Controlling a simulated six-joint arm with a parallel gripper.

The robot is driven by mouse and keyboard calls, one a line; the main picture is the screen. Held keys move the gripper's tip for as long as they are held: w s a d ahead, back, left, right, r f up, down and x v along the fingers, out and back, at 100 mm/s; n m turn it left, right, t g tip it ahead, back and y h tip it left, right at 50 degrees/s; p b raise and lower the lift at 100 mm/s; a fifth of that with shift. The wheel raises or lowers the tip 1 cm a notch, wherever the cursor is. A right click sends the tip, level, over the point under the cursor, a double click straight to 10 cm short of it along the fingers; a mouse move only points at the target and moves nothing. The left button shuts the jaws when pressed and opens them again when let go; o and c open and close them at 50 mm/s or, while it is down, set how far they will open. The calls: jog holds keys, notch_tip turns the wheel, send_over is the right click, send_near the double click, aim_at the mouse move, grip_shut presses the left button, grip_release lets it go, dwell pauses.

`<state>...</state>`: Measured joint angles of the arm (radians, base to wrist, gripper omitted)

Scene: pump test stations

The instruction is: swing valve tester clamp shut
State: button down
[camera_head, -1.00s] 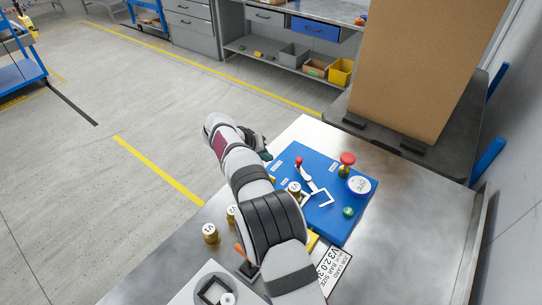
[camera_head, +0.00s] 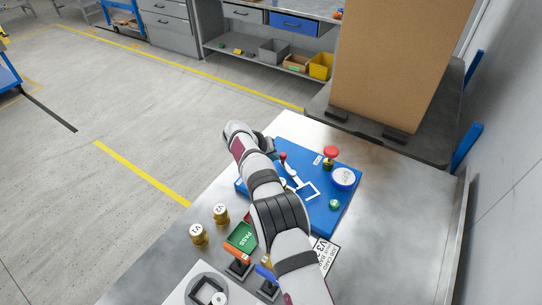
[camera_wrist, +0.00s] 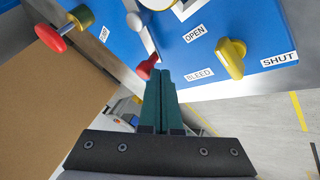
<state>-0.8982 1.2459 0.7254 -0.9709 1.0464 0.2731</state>
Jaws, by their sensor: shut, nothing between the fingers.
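The valve tester (camera_head: 335,215) is a blue board on the metal bench. Its clamp (camera_head: 308,190) shows as a white open frame on a lever with a red ball end (camera_head: 283,157); my arm covers part of it. A yellow knob (camera_wrist: 231,58) by the OPEN, BLEED and SHUT labels is right of the fingers.
On the tester are a red mushroom knob (camera_head: 331,152), a round white gauge (camera_head: 344,178) and a green button (camera_head: 334,204). Brass valves (camera_head: 199,235) and a green PASS tray (camera_head: 241,237) are left of my arm. A large cardboard box (camera_head: 400,65) stands behind.

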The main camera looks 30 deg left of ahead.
jog(key=shift+w, duration=1.1)
jog(key=shift+w+d, duration=0.25)
jog(key=shift+w, duration=0.5)
